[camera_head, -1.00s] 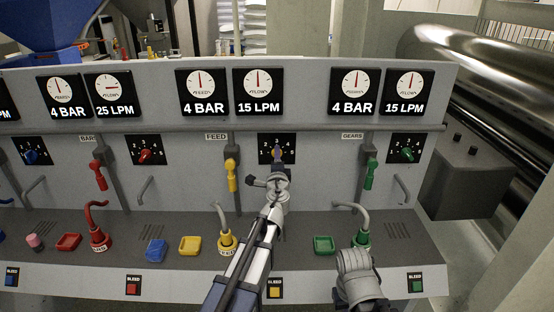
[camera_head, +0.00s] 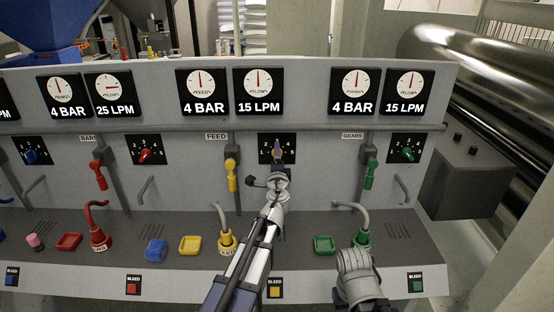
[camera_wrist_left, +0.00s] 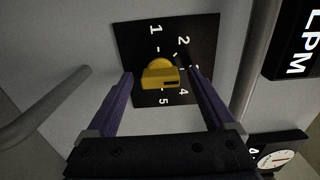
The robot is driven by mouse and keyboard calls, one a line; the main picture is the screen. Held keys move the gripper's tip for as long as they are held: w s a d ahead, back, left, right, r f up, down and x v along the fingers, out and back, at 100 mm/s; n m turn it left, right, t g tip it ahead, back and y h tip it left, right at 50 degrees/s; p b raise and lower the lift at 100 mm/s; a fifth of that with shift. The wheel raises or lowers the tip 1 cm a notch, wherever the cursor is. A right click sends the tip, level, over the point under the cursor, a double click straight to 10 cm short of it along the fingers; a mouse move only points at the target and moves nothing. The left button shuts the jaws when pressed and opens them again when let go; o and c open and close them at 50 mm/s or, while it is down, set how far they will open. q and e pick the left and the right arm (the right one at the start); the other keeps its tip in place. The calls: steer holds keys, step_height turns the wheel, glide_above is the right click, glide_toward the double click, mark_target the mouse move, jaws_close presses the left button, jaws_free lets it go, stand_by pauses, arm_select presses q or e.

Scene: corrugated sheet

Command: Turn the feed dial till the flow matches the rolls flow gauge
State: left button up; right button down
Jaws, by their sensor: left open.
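The yellow feed dial (camera_wrist_left: 158,74) sits on a black plate with numbers in the left wrist view. Its dark mark points right, roughly towards the 3, which is mostly hidden by a finger. My left gripper (camera_wrist_left: 163,86) is open, with one purple finger on each side of the dial; I cannot tell whether either touches it. In the head view, my left gripper (camera_head: 277,157) is at the dial and partly covers it. The feed flow gauge (camera_head: 259,91) above reads 15 LPM. No gauge labelled rolls is readable; a gauge (camera_head: 5,106) is cut off at the left edge.
The feed pressure gauge (camera_head: 201,92) reads 4 BAR. A red dial (camera_head: 145,155) and green dial (camera_head: 407,154) flank the feed dial. A yellow valve handle (camera_head: 232,176) hangs to its left. My right arm (camera_head: 357,275) is low, near the green hose fitting (camera_head: 362,238).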

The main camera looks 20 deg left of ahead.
arm_select(q)
steer(key=v, duration=0.8)
steer(key=shift+a, duration=0.1)
